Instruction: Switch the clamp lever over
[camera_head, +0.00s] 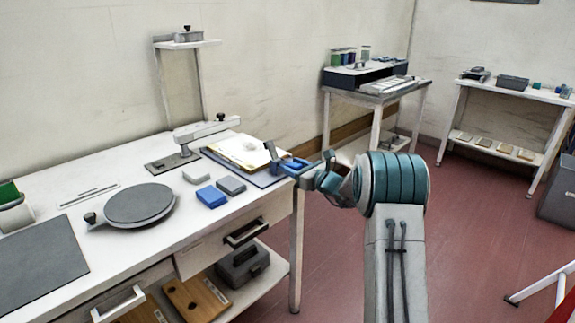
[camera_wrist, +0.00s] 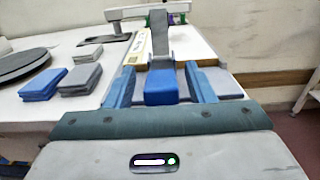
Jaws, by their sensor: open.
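A grey upright bar, which looks like the clamp lever (camera_head: 270,150), stands at the right edge of the worktable beside a board with papers. In the wrist view the lever (camera_wrist: 158,42) rises straight ahead, above a blue block (camera_wrist: 160,87). My gripper (camera_head: 282,163) is at this table edge, close to the lever. Its two blue fingers are spread in the wrist view (camera_wrist: 160,86), one on each side of the blue block, with gaps showing. Whether the block is joined to the lever is unclear. Contact is not visible.
The white worktable (camera_head: 150,245) holds a grey turntable (camera_head: 139,203), blue and grey blocks (camera_head: 211,196) and a post with a white arm (camera_head: 207,128) behind the board (camera_head: 240,150). Other tables stand at the back.

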